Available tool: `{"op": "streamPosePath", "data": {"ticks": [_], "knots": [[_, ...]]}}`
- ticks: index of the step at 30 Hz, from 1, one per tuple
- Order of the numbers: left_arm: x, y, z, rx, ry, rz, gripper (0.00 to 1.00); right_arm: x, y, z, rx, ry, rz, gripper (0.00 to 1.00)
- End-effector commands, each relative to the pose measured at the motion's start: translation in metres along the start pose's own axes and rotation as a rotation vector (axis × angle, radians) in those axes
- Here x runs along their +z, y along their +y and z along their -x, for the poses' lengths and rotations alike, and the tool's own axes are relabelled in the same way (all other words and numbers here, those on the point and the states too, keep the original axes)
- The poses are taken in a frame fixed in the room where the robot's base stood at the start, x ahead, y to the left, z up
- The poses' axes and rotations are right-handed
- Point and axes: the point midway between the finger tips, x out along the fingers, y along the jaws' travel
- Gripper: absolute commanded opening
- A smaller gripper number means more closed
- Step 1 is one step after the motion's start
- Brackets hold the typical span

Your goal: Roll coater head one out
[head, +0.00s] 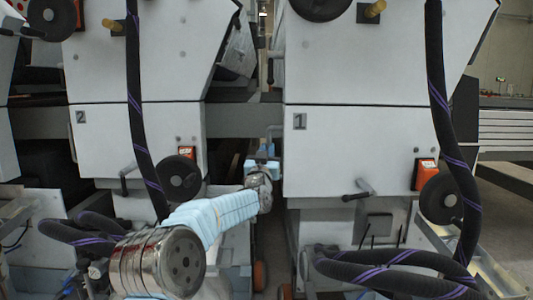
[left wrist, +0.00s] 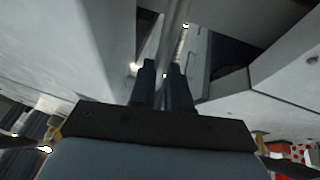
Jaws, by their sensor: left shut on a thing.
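Coater head one (head: 370,145) is the white cabinet marked "1" at right in the head view. A narrow gap separates it from head two (head: 135,145), marked "2". My left arm reaches into this gap. My left gripper (head: 264,160) is beside the left side of head one, small and partly hidden by its own wrist. In the left wrist view, its two dark fingers (left wrist: 162,85) are shut on a grey metal bar (left wrist: 174,35) that runs up between them. Where the bar joins the machine is unclear. My right gripper is not in view.
Black hoses with purple stripes hang in front of both heads; one hose (head: 455,150) loops low at right. A crank handle (head: 358,190) and a black handwheel (head: 440,198) stick out from head one. Dark floor shows in the narrow gap.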

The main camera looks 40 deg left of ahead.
Motion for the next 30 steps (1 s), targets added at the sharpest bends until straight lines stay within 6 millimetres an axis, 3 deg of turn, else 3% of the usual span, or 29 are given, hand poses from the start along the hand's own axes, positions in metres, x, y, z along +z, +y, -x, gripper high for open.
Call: {"op": "streamPosePath", "data": {"ticks": [1,18,19,23,30], "knots": [[-0.0129,0.0088,-0.0015,0.013,0.023,0.008,0.00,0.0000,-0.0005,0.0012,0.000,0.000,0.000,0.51],[-0.0132,0.0088,-0.0015,0.013,0.024,0.008,0.00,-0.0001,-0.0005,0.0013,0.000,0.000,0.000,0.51],[-0.0132,0.0087,-0.0015,0.013,0.024,0.008,0.21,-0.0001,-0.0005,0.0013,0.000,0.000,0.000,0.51],[-0.0114,0.0082,-0.0014,0.012,0.020,0.008,0.41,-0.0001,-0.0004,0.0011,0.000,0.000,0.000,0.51],[-0.0066,0.0060,-0.0008,0.009,0.012,0.006,0.42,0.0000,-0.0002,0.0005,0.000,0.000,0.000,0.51]]}}
